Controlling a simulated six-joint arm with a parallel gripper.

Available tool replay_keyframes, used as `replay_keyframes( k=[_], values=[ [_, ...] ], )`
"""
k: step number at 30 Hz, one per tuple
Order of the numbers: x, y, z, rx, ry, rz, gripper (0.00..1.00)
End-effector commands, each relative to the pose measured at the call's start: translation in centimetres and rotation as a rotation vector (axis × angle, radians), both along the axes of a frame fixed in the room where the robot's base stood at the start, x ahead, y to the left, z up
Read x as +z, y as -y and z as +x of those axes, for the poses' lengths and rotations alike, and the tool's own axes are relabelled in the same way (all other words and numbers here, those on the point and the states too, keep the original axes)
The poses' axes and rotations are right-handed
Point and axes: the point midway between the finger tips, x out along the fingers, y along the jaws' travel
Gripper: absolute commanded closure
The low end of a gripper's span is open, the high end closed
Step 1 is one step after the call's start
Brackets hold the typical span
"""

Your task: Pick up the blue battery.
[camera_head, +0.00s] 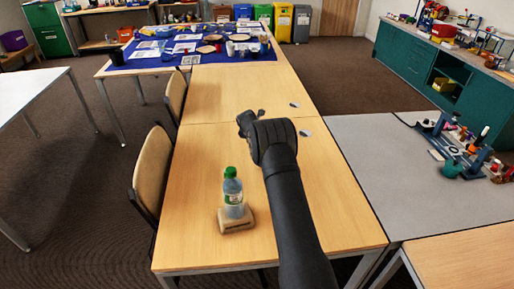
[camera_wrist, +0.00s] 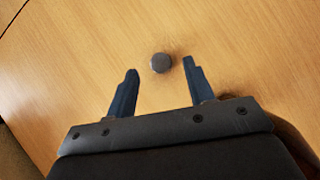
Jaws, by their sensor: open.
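In the wrist view a small dark grey round object (camera_wrist: 160,62) is on the wooden table, between and slightly beyond my two blue fingertips. Its colour looks grey rather than clearly blue, so I cannot tell for sure that it is the blue battery. My gripper (camera_wrist: 160,67) is open, with a gap on both sides of the object and nothing held. In the head view my arm reaches out over the table, and its end hides most of the gripper. A small dark thing (camera_head: 261,113) shows just beyond it.
A bottle with a green cap (camera_head: 232,187) stands on a tan block (camera_head: 237,222) left of my arm. Wooden chairs (camera_head: 152,172) line the table's left side. A grey table (camera_head: 400,150) with tools adjoins on the right. The wooden table (camera_head: 205,155) is otherwise mostly clear nearby.

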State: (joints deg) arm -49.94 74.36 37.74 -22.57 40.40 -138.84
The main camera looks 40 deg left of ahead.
Motion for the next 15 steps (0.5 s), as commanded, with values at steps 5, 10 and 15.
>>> replay_keyframes(
  k=[5,10,15],
  values=[
    [-2.2,-0.3,0.8,-0.001,-0.002,-0.002,0.52],
    [-3.7,-0.7,1.6,0.001,0.000,0.001,0.52],
    [-4.3,-0.9,2.0,0.001,0.000,0.000,0.52]
  ],
)
